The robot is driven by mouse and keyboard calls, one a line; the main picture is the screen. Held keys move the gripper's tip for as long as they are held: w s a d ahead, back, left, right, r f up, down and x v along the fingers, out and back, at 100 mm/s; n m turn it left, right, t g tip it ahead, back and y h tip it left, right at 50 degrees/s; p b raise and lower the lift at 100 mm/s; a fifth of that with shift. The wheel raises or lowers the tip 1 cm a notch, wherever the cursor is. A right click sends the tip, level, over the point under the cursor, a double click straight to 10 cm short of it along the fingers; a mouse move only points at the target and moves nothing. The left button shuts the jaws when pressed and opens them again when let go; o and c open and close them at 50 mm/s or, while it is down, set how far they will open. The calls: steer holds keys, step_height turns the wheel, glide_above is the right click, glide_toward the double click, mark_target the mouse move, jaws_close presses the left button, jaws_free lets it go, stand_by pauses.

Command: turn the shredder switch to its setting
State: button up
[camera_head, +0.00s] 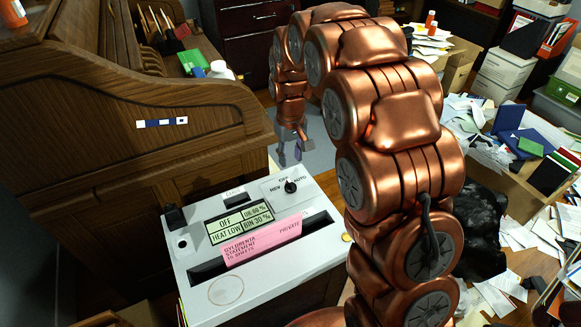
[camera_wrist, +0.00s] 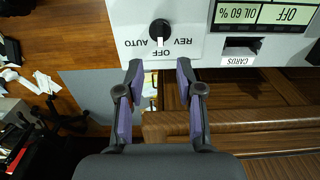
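The shredder (camera_head: 185,265) is a pale box with a dark rotary switch (camera_head: 290,186) on its top panel. In the wrist view the switch (camera_wrist: 159,29) shows upside down, among the labels REV, OFF and AUTO. Its white mark points at OFF. The display (camera_head: 240,222) reads OFF, HEAT LOW and BIN 30 %; its oil line reads 60 % in the wrist view. My gripper (camera_head: 289,155) is behind the panel's far edge. In the wrist view my gripper (camera_wrist: 158,68) is open and empty, its fingertips apart and short of the switch, roughly in line with it.
A pink sheet (camera_head: 262,242) stands in the shredder's slot. A wooden roll-top desk (camera_head: 90,90) is on the left, close to the shredder. Paper piles (camera_head: 480,120) and boxes crowd the right. A black bag (camera_head: 482,230) lies beside my arm.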

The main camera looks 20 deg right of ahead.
steer(key=shift+r, duration=0.9)
steer(key=s+r+m+g, duration=0.1)
steer(key=s+r, duration=0.1)
steer(key=s, duration=1.7)
steer(key=s+r+m+g, duration=0.1)
steer(key=s+r+g, duration=0.15)
steer(key=s, duration=1.65)
step_height(320, 180, up, 15)
steer(key=t+p, duration=0.1)
steer(key=p, duration=1.2)
steer(key=shift+w+f+t, duration=0.2)
steer(key=shift+w+t, duration=0.15)
steer(key=shift+w, duration=0.05)
